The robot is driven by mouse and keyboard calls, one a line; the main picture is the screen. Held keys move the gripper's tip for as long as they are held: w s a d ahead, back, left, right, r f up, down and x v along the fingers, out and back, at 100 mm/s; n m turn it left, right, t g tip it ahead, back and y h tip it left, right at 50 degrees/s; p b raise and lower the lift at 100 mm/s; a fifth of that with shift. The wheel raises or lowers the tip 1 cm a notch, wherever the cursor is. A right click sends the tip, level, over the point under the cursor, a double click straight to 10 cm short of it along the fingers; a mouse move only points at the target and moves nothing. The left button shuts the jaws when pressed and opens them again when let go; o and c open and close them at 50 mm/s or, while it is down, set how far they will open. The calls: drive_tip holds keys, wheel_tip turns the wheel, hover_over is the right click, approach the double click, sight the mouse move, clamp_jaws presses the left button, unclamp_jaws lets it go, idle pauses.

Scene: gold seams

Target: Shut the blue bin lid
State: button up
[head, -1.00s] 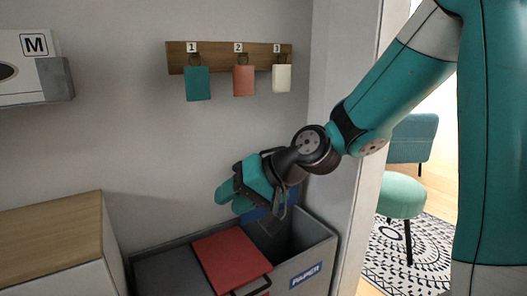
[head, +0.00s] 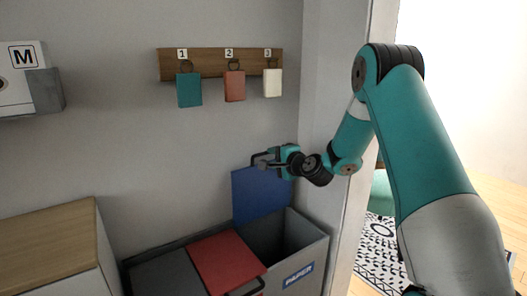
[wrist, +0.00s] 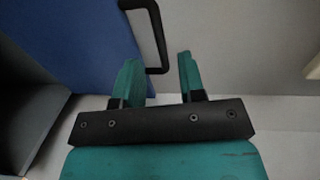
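The blue bin lid (head: 258,196) stands open and upright at the back of the grey bin marked PAPER (head: 315,255). It also fills the upper left of the wrist view (wrist: 75,45). A black handle (wrist: 160,35) sticks out from the lid's face. My gripper (head: 265,160) is at the lid's top edge in the head view. In the wrist view my gripper (wrist: 160,65) is open, its two teal fingers apart. The handle's near end shows between the fingertips; I cannot tell whether they touch it.
A shut red lid (head: 226,260) with a dark handle lies left of the open bin. A wooden-topped cabinet (head: 45,240) stands at the left. Tags hang from a wooden hook board (head: 215,63) on the wall. A wall edge (head: 352,215) stands close on the right.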

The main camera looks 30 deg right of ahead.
sight(264, 154)
drive_tip(key=w, duration=0.4)
drive_tip(key=w+f, duration=0.1)
drive_tip(key=w, duration=0.1)
drive_tip(key=shift+w+a, duration=0.15)
drive_tip(key=shift+w, duration=0.2)
clamp_jaws()
